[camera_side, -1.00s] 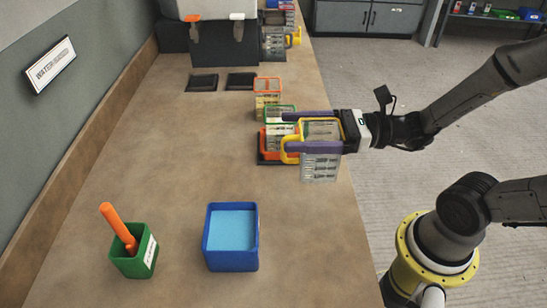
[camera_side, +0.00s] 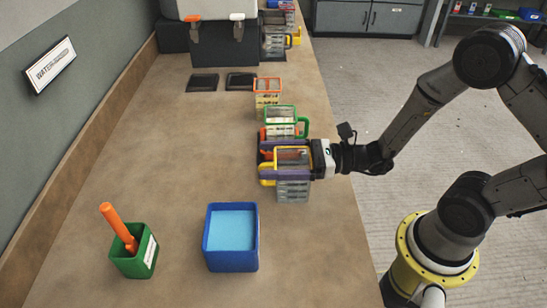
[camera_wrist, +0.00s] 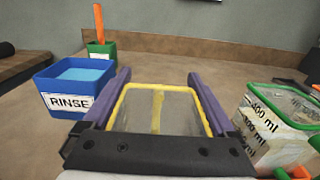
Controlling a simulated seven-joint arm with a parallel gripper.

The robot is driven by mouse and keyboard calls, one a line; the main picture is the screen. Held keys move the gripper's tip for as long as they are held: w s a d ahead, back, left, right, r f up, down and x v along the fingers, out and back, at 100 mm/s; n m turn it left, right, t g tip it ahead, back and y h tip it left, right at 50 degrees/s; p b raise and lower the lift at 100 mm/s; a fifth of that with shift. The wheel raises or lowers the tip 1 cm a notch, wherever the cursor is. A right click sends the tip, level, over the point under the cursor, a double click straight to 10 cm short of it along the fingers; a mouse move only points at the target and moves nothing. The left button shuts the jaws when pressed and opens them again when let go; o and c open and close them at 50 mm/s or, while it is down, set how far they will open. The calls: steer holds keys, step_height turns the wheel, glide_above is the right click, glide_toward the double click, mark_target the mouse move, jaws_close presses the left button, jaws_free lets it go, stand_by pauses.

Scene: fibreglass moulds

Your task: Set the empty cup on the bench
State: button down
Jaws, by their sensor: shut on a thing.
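A clear cup with a yellow rim and grey markings (camera_side: 292,190) is between the purple fingers of my gripper (camera_side: 264,160). In the wrist view the cup (camera_wrist: 158,110) is upright and looks empty, and my gripper (camera_wrist: 158,76) is shut on its sides. The cup is over the bench (camera_side: 150,130), near its right edge. I cannot tell whether its base touches the bench. A green-rimmed cup (camera_side: 281,116) stands just behind, and also shows in the wrist view (camera_wrist: 275,125) with "400 ml" on it.
A blue RINSE tub (camera_side: 230,255) of light blue liquid and a green holder (camera_side: 133,262) with an orange stick stand at the front. Another orange-rimmed cup (camera_side: 267,95) and dark pads (camera_side: 202,82) are farther back. The bench's left middle is clear.

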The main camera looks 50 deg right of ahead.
steer(key=shift+f, duration=0.1)
jaws_free()
steer(key=v, duration=1.2)
stand_by(0.3)
steer(key=shift+r, duration=0.3)
